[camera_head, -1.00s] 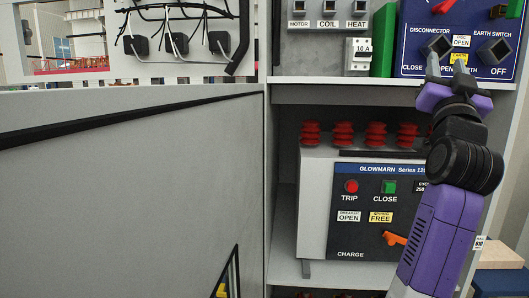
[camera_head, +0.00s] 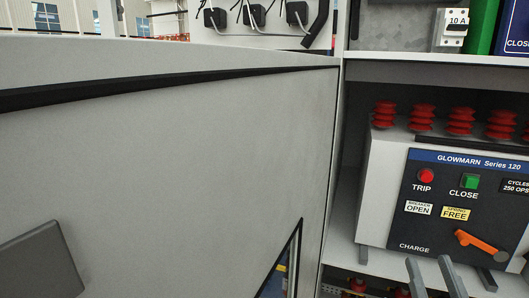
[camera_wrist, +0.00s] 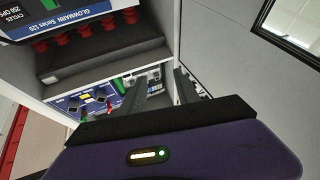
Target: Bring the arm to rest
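My gripper (camera_head: 433,270) shows only by its two grey fingertips at the bottom edge of the head view, in front of the breaker's lower edge. The rest of my arm is out of that view. In the wrist view my gripper (camera_wrist: 158,88) has its two fingers apart with nothing between them. The breaker unit (camera_head: 408,233) stands in the open cabinet, with a red TRIP button (camera_head: 426,176), a green CLOSE button (camera_head: 471,181) and an orange charge handle (camera_head: 477,243). Its labels read BREAKER OPEN and SPRING FREE.
A large grey cabinet door (camera_head: 180,170) fills the left and middle of the head view. A shelf (camera_head: 430,57) runs above the breaker. The blue switch panel (camera_head: 515,30) is cut off at the upper right; it also shows in the wrist view (camera_wrist: 98,100).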

